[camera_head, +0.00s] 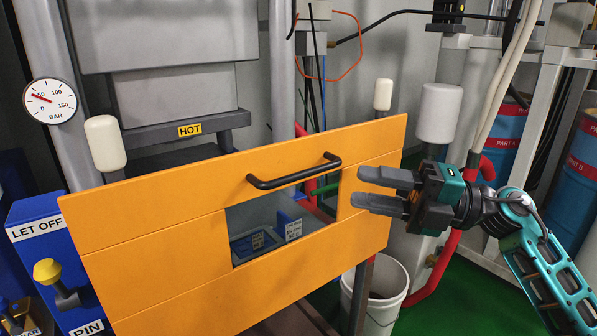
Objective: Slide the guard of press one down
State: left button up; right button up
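The press guard (155,255) is an orange panel across the middle of the head view, with a rectangular window cut in it. A black bar handle (293,172) is fixed above that window. My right gripper (359,186) comes in from the right with its two dark grey fingers apart and nothing between them. Its fingertips are just right of the handle's right end and appear in front of the panel. I cannot tell whether they touch it. Behind the guard is the grey press body (170,90). My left gripper is not in view.
A blue box marked LET OFF (45,260) with a yellow knob (47,270) stands at the left. A dial gauge (50,101) is above it. White-capped posts (105,142) flank the guard. A white bucket (385,300) stands below my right gripper. Blue drums (575,180) are at the far right.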

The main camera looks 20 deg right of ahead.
aim_at(301, 176)
jog(key=p+x, duration=0.2)
jog(key=x, duration=0.8)
jog(key=shift+w+a+r, duration=0.1)
jog(key=shift+a, duration=0.2)
grip_shut()
